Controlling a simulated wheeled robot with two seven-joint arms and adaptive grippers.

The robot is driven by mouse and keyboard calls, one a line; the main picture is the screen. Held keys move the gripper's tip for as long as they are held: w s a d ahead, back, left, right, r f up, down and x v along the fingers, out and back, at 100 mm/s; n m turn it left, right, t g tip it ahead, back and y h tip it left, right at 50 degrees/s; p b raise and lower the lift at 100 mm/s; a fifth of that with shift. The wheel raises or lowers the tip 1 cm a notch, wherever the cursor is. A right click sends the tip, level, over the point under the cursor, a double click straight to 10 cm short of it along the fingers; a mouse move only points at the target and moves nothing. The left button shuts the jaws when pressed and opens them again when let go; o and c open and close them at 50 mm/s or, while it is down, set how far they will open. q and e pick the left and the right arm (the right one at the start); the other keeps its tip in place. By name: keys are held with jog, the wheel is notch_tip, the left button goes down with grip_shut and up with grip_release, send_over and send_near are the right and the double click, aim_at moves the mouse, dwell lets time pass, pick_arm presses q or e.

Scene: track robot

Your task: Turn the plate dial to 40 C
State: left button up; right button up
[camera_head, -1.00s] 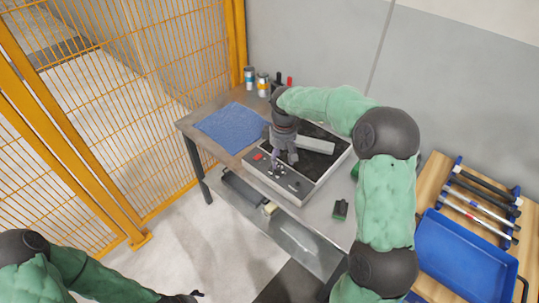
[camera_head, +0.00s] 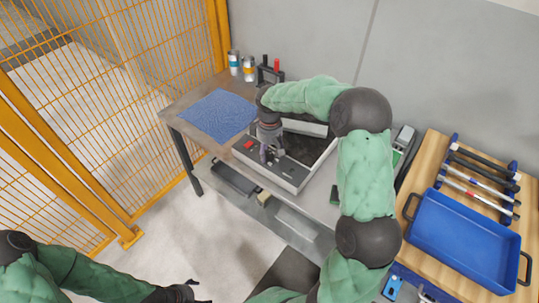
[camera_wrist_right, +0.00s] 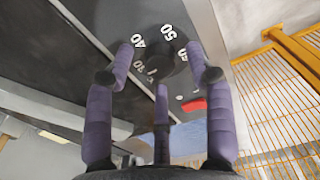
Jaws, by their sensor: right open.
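The plate device (camera_head: 325,160) stands on the table, with a grey front panel and a dark top. Its dark round dial (camera_wrist_right: 160,62) shows in the right wrist view, with white marks 40, 50 and a partly hidden 30 around it. I cannot make out where the dial points. My right gripper (camera_head: 269,157) is over the front panel; the right wrist view shows its purple fingers (camera_wrist_right: 160,85) spread around the dial, with no clear contact. A red switch (camera_wrist_right: 194,105) is on the panel. My left gripper (camera_head: 190,291) is low at the bottom edge, its fingers unclear.
A blue cloth (camera_head: 217,115) lies left of the device. Cans (camera_head: 248,68) stand at the table's back. A blue tray (camera_head: 465,240) and several bar-like tools (camera_head: 475,180) are on a wooden surface at right. An orange fence (camera_head: 100,90) is at left.

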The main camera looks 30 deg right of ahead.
jog(key=shift+f, duration=0.45)
grip_shut()
